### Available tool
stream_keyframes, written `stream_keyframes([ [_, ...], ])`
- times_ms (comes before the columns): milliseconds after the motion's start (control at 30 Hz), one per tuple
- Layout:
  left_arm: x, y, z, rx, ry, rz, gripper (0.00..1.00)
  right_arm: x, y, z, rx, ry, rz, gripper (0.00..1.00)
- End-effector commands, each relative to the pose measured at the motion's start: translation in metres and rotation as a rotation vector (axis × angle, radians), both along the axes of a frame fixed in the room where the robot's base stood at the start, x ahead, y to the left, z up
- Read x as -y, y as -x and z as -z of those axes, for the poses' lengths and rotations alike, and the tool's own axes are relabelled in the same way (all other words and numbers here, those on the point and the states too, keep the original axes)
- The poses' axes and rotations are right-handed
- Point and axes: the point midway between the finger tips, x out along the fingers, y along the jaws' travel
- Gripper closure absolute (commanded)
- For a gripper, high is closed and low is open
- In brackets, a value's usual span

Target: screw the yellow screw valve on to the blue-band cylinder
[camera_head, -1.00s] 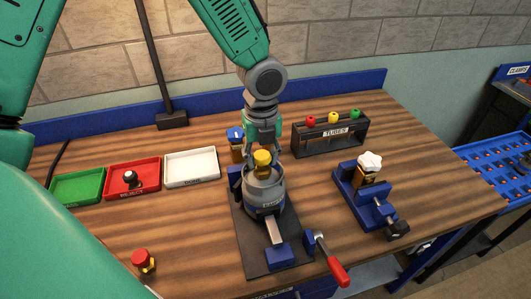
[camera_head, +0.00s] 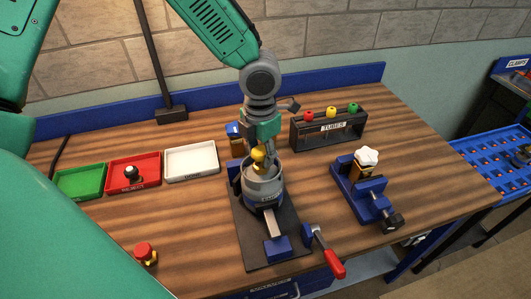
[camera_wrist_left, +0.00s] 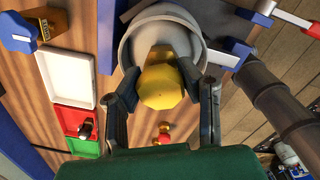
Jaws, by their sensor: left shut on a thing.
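My left gripper (camera_head: 261,152) is shut on the yellow screw valve (camera_head: 258,160), over the mouth of a grey cylinder with a blue lower band (camera_head: 265,188). The cylinder stands upright in a dark fixture in the middle of the bench. The valve's lower end and any thread contact are hidden. My right gripper is not in view.
Green (camera_head: 80,182), red (camera_head: 133,174) and white (camera_head: 191,162) trays stand left. A blue-topped piece (camera_head: 235,131) is close behind the fixture. The tube rack (camera_head: 328,132) and a vise with a white-topped piece (camera_head: 367,158) stand right. A red-handled lever (camera_head: 330,258) sticks out in front.

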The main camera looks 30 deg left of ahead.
Motion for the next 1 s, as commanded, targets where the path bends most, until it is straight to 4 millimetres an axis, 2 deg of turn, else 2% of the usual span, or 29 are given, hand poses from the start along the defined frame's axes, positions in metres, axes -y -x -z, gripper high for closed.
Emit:
stream_keyframes([
  [67, -0.006, 0.001, 0.001, -0.007, -0.014, -0.006, 1.00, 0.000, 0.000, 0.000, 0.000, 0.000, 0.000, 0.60],
  [100, -0.006, 0.001, 0.001, -0.007, -0.014, -0.006, 0.62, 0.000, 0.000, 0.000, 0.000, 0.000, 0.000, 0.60],
  [167, -0.006, 0.001, 0.001, -0.007, -0.013, -0.007, 0.44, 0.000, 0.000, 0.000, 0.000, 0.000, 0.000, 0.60],
  [867, 0.002, 0.001, -0.001, -0.004, -0.011, -0.007, 0.44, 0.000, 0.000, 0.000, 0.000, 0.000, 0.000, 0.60],
  [1000, 0.003, -0.001, -0.011, 0.000, -0.010, -0.008, 0.44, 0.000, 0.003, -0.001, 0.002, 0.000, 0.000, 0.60],
])
